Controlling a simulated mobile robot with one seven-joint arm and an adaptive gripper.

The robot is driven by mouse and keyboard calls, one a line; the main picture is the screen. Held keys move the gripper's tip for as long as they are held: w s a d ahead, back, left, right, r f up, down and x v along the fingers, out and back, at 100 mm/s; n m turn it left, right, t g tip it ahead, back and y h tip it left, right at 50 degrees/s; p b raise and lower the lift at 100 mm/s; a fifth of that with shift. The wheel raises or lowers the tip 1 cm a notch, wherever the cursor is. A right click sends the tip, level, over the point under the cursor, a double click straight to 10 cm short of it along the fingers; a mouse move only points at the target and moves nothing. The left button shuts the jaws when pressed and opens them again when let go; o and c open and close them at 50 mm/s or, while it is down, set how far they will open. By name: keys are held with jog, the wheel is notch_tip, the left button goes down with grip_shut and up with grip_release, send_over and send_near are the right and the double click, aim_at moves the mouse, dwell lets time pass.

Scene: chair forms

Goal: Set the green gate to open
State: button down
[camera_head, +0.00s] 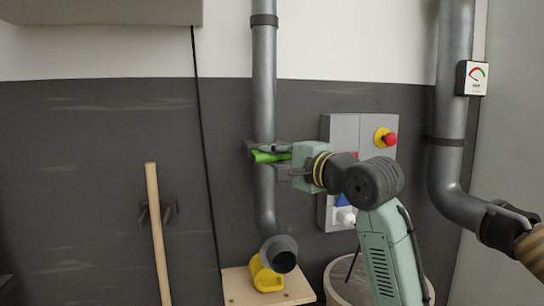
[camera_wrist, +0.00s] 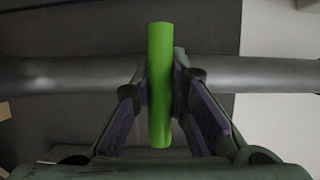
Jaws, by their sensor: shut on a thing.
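The green gate (camera_head: 270,156) is a bright green handle on the grey vertical pipe (camera_head: 264,100). In the wrist view the green gate (camera_wrist: 160,85) runs upright in the picture, across the grey pipe (camera_wrist: 60,75). My gripper (camera_head: 285,160) reaches it from the right. In the wrist view my gripper (camera_wrist: 162,105) has one finger on each side of the handle and is shut on it. The fingers hide part of the handle in the head view.
A grey control box (camera_head: 342,130) with a red button (camera_head: 390,139) is behind my arm. A yellow object (camera_head: 265,276) stands on a wooden board (camera_head: 235,285) under the pipe's open end. A wooden pole (camera_head: 157,230) leans at the left.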

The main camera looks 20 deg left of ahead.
aim_at(275, 158)
jog(key=shift+s+d+f, duration=0.1)
jog(key=shift+s+d, duration=0.3)
jog(key=shift+s, duration=0.2)
jog(key=shift+s+d, duration=0.35)
jog(key=shift+s, duration=0.25)
jog(key=c, duration=2)
grip_release()
jog(key=shift+c, duration=0.2)
jog(key=shift+o, duration=1.3)
jog(key=shift+s+d, duration=0.1)
jog(key=shift+s, duration=0.05)
jog(key=shift+o, duration=1.2)
